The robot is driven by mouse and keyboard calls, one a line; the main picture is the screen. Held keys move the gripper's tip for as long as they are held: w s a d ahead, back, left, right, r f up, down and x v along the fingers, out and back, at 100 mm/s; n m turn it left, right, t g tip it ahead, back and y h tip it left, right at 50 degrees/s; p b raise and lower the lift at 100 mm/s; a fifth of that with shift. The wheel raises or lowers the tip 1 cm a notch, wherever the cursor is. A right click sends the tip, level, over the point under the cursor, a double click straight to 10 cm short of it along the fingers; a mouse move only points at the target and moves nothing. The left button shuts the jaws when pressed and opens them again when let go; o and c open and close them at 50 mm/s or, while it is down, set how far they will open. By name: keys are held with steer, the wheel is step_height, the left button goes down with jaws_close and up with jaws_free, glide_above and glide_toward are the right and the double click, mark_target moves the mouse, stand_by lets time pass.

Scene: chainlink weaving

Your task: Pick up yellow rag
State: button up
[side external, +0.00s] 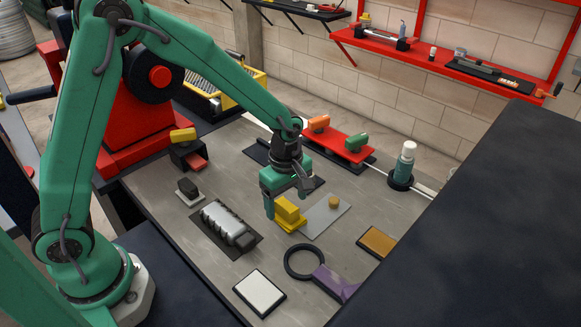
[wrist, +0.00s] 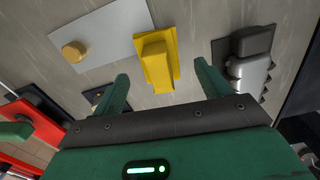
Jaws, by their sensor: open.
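The yellow rag (side external: 288,214) looks like a folded, blocky yellow piece on a flat yellow base, lying on the grey worktop. In the wrist view the yellow rag (wrist: 156,68) lies ahead of the jaws, in line with the gap between the fingers. My gripper (side external: 286,198) is open and points down just above the rag. In the wrist view my gripper (wrist: 161,80) has one finger to each side of the rag, with nothing held. The side view partly hides the rag behind the fingers, and I cannot tell whether a finger touches it.
A light grey plate (side external: 325,217) with a small tan cylinder lies right of the rag. A grey ribbed part (side external: 228,226) on a dark mat lies left. A black ring (side external: 303,262) and purple piece (side external: 335,282) lie in front. A green bottle (side external: 404,164) stands back right.

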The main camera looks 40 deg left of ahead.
mark_target(287, 205)
steer(key=shift+f, duration=1.75)
steer(key=shift+c, duration=0.5)
steer(key=c, duration=1)
